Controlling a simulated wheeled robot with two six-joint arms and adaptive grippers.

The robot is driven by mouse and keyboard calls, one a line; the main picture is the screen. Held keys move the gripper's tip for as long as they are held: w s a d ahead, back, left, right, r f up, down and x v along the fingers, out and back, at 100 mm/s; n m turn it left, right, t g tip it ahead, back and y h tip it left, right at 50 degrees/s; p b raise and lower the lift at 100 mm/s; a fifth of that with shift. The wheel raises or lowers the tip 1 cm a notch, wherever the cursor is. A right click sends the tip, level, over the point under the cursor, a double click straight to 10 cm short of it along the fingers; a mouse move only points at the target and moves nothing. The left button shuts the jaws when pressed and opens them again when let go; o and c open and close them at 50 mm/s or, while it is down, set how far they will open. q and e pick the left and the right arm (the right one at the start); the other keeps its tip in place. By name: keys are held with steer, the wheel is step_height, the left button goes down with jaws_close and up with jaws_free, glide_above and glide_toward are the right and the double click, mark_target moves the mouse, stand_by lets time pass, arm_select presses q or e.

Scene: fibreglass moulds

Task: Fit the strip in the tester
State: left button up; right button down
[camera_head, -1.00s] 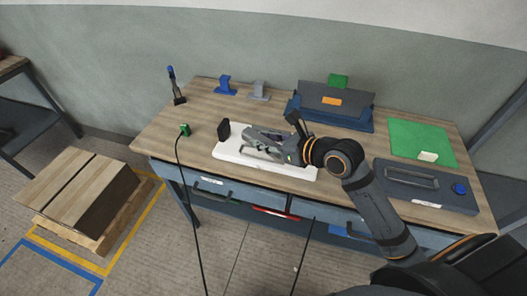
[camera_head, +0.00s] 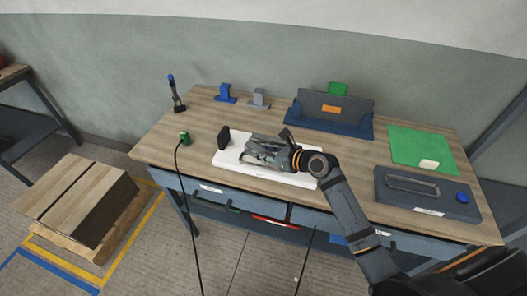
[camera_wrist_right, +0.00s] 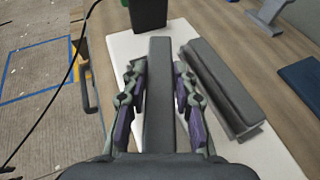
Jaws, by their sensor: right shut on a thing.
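My right gripper (camera_head: 262,150) is low over the white board (camera_head: 228,158) on the bench. In the right wrist view its two fingers (camera_wrist_right: 160,95) lie along both sides of a long dark grey bar, which looks like the strip (camera_wrist_right: 160,62), and are shut on it. A second dark grey bar (camera_wrist_right: 222,85) lies at a slant on the board to the right, apart from the fingers. A dark upright block (camera_head: 223,137) stands at the board's left end, beyond the strip's far end. I cannot tell for sure which fixture is the tester. My left gripper is not in view.
A dark grey device with a slot (camera_head: 400,197) and blue knob lies at the right. A green mat (camera_head: 410,145) with a pale block, a blue tray (camera_head: 310,122) and two small stands are behind. A green-ended cable (camera_head: 185,137) hangs over the front edge.

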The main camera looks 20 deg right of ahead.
steer(key=shift+f, duration=0.6)
steer(key=c, duration=1.1)
jaws_free()
steer(key=shift+o, duration=0.2)
steer(key=shift+r, duration=0.1)
steer(key=shift+r, duration=0.3)
steer(key=v, duration=0.3)
steer(key=p+v, duration=0.1)
steer(key=v, duration=0.3)
steer(key=p+v, duration=0.1)
steer(key=v, duration=0.2)
steer(key=shift+s+d+r, duration=0.1)
steer(key=shift+d+r, duration=0.1)
steer(key=shift+r, duration=0.2)
steer(key=shift+p+v, duration=0.6)
steer(key=shift+v, duration=0.2)
